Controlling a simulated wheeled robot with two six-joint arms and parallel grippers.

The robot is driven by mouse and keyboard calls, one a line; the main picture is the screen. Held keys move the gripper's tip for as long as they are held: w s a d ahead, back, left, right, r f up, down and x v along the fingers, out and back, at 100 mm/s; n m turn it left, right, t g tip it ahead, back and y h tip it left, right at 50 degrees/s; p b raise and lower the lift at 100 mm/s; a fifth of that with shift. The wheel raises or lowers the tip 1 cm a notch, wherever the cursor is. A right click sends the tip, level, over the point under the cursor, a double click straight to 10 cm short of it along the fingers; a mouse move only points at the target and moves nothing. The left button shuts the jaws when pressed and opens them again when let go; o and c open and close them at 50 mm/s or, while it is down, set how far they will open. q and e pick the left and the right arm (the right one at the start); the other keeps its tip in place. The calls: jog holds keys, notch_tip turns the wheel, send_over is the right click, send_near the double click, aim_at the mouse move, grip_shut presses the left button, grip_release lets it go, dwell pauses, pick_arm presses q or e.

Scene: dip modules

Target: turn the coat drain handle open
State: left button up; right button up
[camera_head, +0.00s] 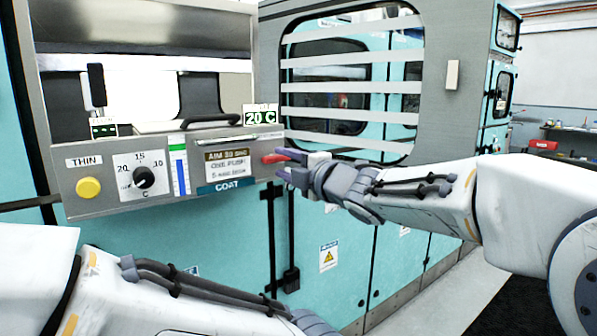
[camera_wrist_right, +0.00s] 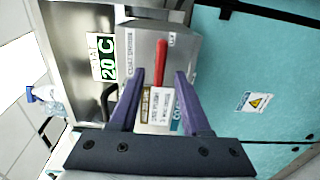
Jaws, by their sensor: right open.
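The coat drain handle is a small red lever (camera_head: 274,158) on the right end of the grey control panel (camera_head: 228,200), beside the COAT label (camera_head: 226,187). In the right wrist view the red lever (camera_wrist_right: 160,62) stands out between the two purple fingers. My right gripper (camera_head: 284,164) is open, with its fingertips around or just beside the lever; contact cannot be told. The right gripper also shows in its wrist view (camera_wrist_right: 158,85). My left arm crosses the bottom left of the head view, and its fingers are out of view.
The panel also carries a yellow THIN button (camera_head: 88,188), a black temperature dial (camera_head: 144,178) and a blue level gauge (camera_head: 179,168). A green 20 C display (camera_head: 260,117) sits above. A barred window (camera_head: 350,90) is behind. A spray bottle (camera_wrist_right: 48,100) shows in the wrist view.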

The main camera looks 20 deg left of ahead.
jog(key=v, duration=0.7)
jog(key=shift+s+d, duration=0.2)
jog(key=shift+f, duration=0.1)
jog(key=s+d+f+m+g+h, duration=0.1)
jog(key=s+d+f+m+h, duration=0.2)
jog(key=d+f+m+h, duration=0.35)
jog(key=s+d+f+m+g+h, duration=0.1)
jog(key=s+d+f+m+h, duration=0.25)
jog(key=f+m, duration=0.6)
jog(key=s+d+f+m+g+h, duration=0.25)
jog(key=s+d+f+g, duration=0.35)
jog(key=s, duration=0.5)
jog(key=s+d+f+m+g+h, duration=0.1)
jog(key=s+d+f+m+g, duration=0.2)
jog(key=s+f, duration=0.75)
notch_tip(320, 180, up, 21)
jog(key=s+p, duration=0.1)
jog(key=p, duration=1.8)
jog(key=shift+s+d, duration=0.2)
